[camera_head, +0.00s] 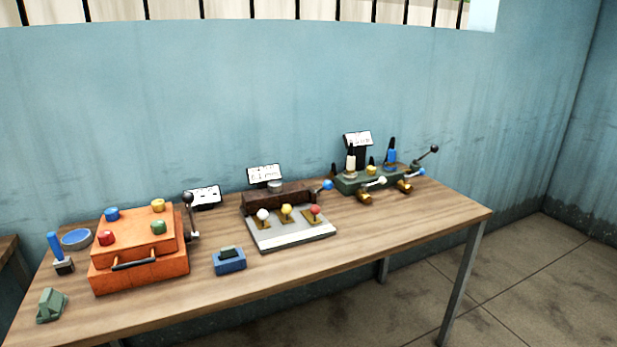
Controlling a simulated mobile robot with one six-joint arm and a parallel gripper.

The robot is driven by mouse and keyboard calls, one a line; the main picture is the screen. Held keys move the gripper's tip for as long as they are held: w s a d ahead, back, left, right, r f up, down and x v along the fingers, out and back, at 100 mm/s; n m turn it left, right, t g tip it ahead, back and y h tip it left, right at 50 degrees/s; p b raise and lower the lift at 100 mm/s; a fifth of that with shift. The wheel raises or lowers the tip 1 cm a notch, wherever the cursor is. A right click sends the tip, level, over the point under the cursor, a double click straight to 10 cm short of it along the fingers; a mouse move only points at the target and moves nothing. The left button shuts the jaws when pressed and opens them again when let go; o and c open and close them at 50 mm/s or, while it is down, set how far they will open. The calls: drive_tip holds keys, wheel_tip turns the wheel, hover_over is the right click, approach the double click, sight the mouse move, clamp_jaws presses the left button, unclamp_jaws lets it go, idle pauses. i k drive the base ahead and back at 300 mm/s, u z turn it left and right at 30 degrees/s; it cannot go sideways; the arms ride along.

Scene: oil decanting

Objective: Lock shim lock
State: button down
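No part is clearly marked as the shim lock, so I cannot tell which one it is. In the head view a middle device has a pale plate (290,236) with a white knob (263,214), a yellow knob (286,210) and a red knob (315,210) on brass-coloured bases. Behind it is a dark brown block (290,200) with a blue-knobbed lever (326,185) at its right end. A white sign (264,173) with small writing, possibly a millimetre figure, stands behind. My gripper is not in view.
On the wooden table (400,228), an orange box (138,270) with coloured knobs and a black-knobbed lever (188,198) stands left. A blue block (230,261) sits front centre. A green device (350,184) with levers stands right. A blue wall is behind; floor is clear right.

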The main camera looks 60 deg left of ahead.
sight(328, 185)
drive_tip(key=z, duration=0.25)
drive_tip(key=k, duration=0.2)
drive_tip(key=u, duration=0.75)
drive_tip(key=i, duration=0.55)
drive_tip(key=z, duration=1.25)
drive_tip(key=k, duration=0.1)
drive_tip(key=u, duration=2.55)
drive_tip(key=i, duration=0.1)
drive_tip(key=u, duration=0.2)
